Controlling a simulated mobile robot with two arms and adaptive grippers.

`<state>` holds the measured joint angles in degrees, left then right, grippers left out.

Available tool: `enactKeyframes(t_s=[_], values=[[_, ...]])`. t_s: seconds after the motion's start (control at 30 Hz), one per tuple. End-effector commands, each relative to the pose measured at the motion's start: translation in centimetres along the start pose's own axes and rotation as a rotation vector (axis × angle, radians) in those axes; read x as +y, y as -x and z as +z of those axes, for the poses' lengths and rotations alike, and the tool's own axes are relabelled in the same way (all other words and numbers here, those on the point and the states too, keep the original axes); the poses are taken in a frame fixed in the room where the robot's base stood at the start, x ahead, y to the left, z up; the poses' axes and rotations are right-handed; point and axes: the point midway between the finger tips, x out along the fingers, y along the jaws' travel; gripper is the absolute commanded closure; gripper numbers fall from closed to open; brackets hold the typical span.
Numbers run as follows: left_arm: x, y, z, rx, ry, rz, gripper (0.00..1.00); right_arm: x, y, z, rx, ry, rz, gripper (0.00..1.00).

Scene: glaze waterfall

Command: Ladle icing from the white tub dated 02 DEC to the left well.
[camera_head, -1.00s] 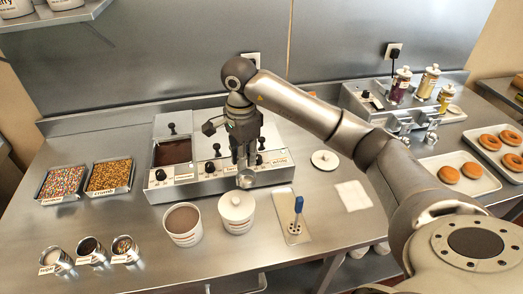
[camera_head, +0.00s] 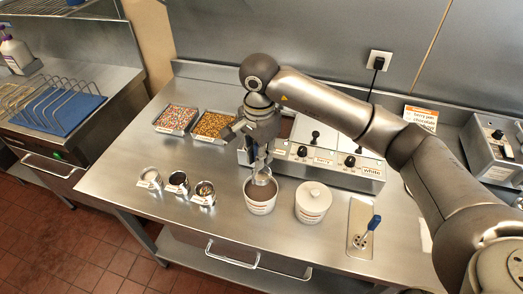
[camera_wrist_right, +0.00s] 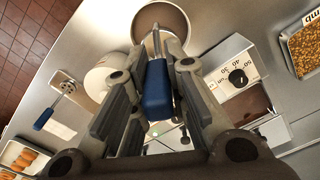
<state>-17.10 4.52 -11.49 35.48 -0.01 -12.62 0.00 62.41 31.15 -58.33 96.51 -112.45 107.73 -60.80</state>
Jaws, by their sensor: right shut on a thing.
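My right gripper (camera_head: 259,158) is shut on the blue handle (camera_wrist_right: 157,90) of a metal ladle. The ladle's bowl (camera_head: 261,179) hangs over the mouth of an open white tub (camera_head: 260,206) with brown contents; whether it touches them I cannot tell. This tub also shows in the wrist view (camera_wrist_right: 178,14). A lidded white tub (camera_head: 312,207) stands to its right. I cannot read a date on either tub. The warmer (camera_head: 330,172) stands behind them with knobs and labels; my gripper and arm hide much of its left end and wells. My left gripper is out of view.
Small metal cups (camera_head: 178,184) and sprinkle trays (camera_head: 173,119) are at the left. The counter's front left is clear. A wire rack (camera_head: 45,103) stands on a separate counter.

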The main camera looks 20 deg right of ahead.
Motion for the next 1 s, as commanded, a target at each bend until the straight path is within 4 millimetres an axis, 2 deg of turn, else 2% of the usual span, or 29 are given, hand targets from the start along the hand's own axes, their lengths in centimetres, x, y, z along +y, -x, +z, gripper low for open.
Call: enactKeyframes(t_s=[0.3,1.0], values=[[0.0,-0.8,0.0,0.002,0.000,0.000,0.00,0.0,-2.7,0.0,0.000,-0.001,0.001,1.00],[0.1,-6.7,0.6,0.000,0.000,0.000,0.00,0.0,-8.3,-0.1,0.001,-0.001,-0.001,1.00]])
